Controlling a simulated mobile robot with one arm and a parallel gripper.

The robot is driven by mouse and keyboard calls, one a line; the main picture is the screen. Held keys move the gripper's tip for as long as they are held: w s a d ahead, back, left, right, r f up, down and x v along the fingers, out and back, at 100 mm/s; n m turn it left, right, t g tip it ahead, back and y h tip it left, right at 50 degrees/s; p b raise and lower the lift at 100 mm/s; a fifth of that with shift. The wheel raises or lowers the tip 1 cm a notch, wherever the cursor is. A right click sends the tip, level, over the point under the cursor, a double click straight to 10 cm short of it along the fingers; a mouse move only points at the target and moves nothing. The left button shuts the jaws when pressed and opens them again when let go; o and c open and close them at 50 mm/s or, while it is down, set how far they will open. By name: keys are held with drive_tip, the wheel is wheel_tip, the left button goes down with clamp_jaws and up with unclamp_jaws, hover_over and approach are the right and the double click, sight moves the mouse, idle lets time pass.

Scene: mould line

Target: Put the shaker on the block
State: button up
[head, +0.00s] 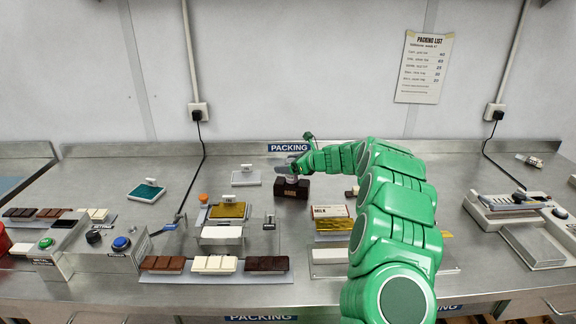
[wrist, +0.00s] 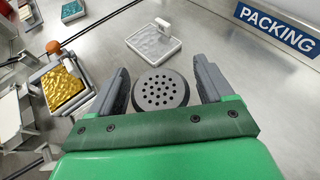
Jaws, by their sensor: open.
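The shaker (wrist: 160,90) shows in the wrist view as a round dark grey lid with small holes. It lies between the two fingers of my gripper (wrist: 163,88), which is open, with a gap showing on each side. In the head view my gripper (head: 291,166) is at the back middle of the bench, directly above a dark brown block (head: 291,190) with pale lettering. A small grey part of the shaker (head: 291,179) shows between gripper and block, and it appears to stand on the block. Their exact contact is too small to tell.
A white tray (head: 246,178) with an upright tag stands left of the block, also in the wrist view (wrist: 153,45). A gold mould (head: 228,211) on a stand is nearer. A PACKING sign (head: 289,148) is behind.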

drive_tip(key=v, duration=1.2)
drive_tip(key=s+a+r+n+g+h, duration=0.1)
drive_tip(key=s+a+r+n+g, duration=0.25)
drive_tip(key=s, duration=0.65)
drive_tip(key=s+a+r+n+g, duration=0.1)
drive_tip(key=s+a+r+n, duration=0.1)
drive_tip(key=s+a+n, duration=0.5)
drive_tip(key=s+a+r+n+g+h, duration=0.1)
drive_tip(key=s+r+n+g, duration=0.15)
drive_tip(key=s, duration=0.95)
drive_tip(key=s+d+f+n+g+h, duration=0.1)
drive_tip(key=s+d+n+h, duration=0.2)
drive_tip(key=s, duration=0.8)
drive_tip(key=s+d+f+n+g+h, duration=0.1)
drive_tip(key=s+d+f+n+h, duration=0.1)
drive_tip(key=s+d, duration=0.5)
drive_tip(key=s+d+f+n+h, duration=0.2)
drive_tip(key=s+d+n+h, duration=0.2)
drive_tip(key=s, duration=1.3)
drive_tip(key=d+n, duration=0.1)
drive_tip(key=n, duration=0.1)
drive_tip(key=shift+f+n+g, duration=0.25)
drive_tip(key=shift+n+g, duration=0.05)
drive_tip(key=shift+g, duration=0.1)
